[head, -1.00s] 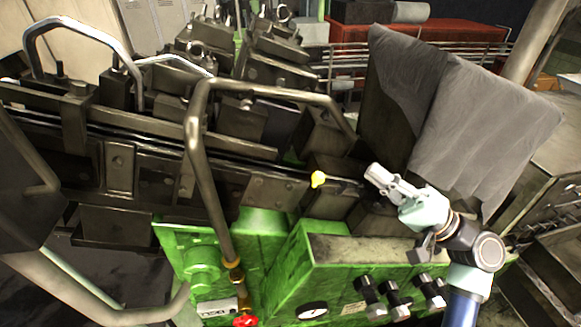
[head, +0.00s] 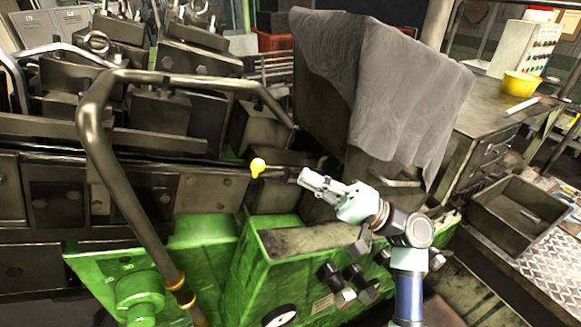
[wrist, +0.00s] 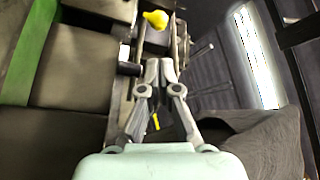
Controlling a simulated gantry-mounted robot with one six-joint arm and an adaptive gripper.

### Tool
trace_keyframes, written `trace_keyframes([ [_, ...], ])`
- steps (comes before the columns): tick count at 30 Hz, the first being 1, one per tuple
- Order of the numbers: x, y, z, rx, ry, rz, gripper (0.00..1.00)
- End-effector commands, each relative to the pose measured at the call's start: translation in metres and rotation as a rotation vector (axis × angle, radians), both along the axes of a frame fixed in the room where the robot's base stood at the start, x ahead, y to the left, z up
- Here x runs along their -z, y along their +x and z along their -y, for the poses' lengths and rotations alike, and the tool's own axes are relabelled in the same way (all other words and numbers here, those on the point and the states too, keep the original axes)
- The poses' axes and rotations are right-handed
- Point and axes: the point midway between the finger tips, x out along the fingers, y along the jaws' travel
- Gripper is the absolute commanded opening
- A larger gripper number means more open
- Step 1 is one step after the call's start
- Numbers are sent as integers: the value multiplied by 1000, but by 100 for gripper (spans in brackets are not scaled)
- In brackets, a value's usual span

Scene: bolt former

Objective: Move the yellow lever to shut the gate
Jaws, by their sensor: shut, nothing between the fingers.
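The yellow lever knob (head: 258,167) sits on a short dark rod that points toward my gripper in the head view. In the wrist view the yellow knob (wrist: 155,19) is just beyond the fingertips, at the top. My gripper (head: 305,177) is shut and empty, its tips close to the right end of the lever's rod. Whether they touch it I cannot tell. In the wrist view my gripper's fingers (wrist: 160,68) lie together between dark metal parts. A small yellow piece (wrist: 156,122) shows below them. I cannot make out the gate for certain.
A bent metal pipe rail (head: 110,150) stands left of the lever. A grey cloth (head: 400,90) drapes over a box behind my arm. The green machine body (head: 250,270) lies below. A workbench (head: 480,105) with a yellow bowl (head: 520,83) is at the right.

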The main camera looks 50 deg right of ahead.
Motion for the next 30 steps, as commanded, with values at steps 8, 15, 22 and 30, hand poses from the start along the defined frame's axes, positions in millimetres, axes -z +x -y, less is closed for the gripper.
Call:
trace_keyframes([
  [8,-27,44,-21,-5,-1,1,0],
  [15,-38,70,-32,-2,-1,0,0],
  [22,-39,74,-33,0,-1,0,0],
  [30,-38,73,-33,0,-1,0,0],
])
